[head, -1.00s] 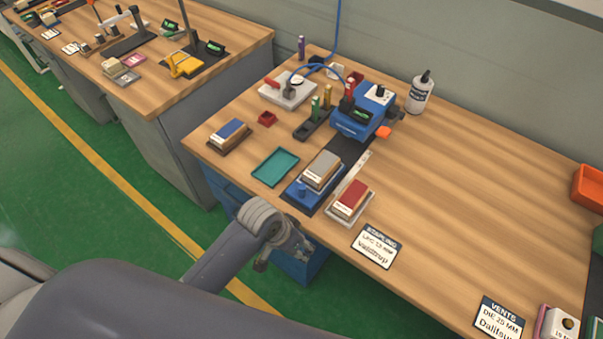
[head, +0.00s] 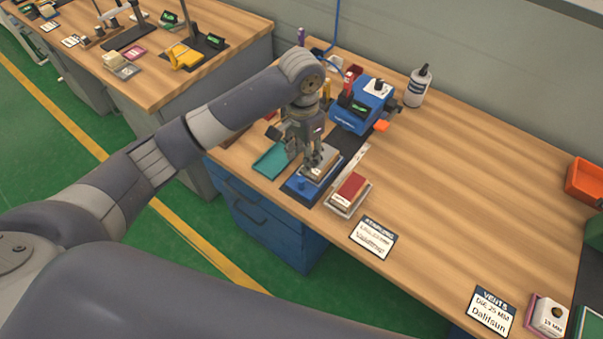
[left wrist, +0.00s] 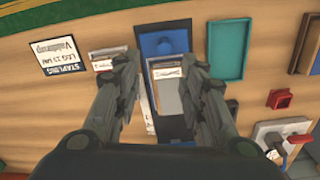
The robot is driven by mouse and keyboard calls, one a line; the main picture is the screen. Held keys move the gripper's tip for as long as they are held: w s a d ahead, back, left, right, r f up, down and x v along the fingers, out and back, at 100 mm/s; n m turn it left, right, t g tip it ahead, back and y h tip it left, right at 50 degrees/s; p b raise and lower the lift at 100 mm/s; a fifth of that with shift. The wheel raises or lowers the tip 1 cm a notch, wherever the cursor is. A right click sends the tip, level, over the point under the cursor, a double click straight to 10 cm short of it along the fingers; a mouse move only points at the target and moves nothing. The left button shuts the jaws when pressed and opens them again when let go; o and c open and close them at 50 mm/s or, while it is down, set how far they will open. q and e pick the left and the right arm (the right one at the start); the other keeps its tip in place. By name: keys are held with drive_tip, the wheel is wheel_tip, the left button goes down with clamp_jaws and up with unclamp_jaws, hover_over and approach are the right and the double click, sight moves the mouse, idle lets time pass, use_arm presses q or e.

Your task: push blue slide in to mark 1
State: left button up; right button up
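The blue slide (head: 299,189) lies at the table's front edge, with a round blue knob at its front end and a tan-topped block (head: 324,160) on it. In the left wrist view the slide (left wrist: 150,43) is at top centre, with the block (left wrist: 168,97) below its knob. My left gripper (head: 315,160) hangs over the slide and block. In the left wrist view its fingers (left wrist: 160,65) are wide apart with nothing gripped; contact with the block cannot be told. A pale strip (head: 352,168) runs beside the slide; its marks are unreadable. My right gripper is not in view.
The blue machine (head: 362,108) stands behind the slide on a dark track. A teal tray (head: 270,160) is left of it, a red-topped block (head: 349,188) in a pale tray right of it. A label card (head: 373,238) lies farther right. The table's right half is mostly clear.

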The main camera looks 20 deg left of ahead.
sight(301, 179)
use_arm(q)
drive_tip(key=f, duration=0.3)
drive_tip(key=f+p, duration=0.1)
drive_tip(key=f, duration=0.6)
drive_tip(key=shift+w+a+p, duration=0.2)
drive_tip(key=shift+a+p, duration=0.05)
drive_tip(key=shift+p, duration=0.15)
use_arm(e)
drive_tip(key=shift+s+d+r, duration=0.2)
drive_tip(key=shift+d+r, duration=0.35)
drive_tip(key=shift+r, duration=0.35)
use_arm(q)
clamp_jaws()
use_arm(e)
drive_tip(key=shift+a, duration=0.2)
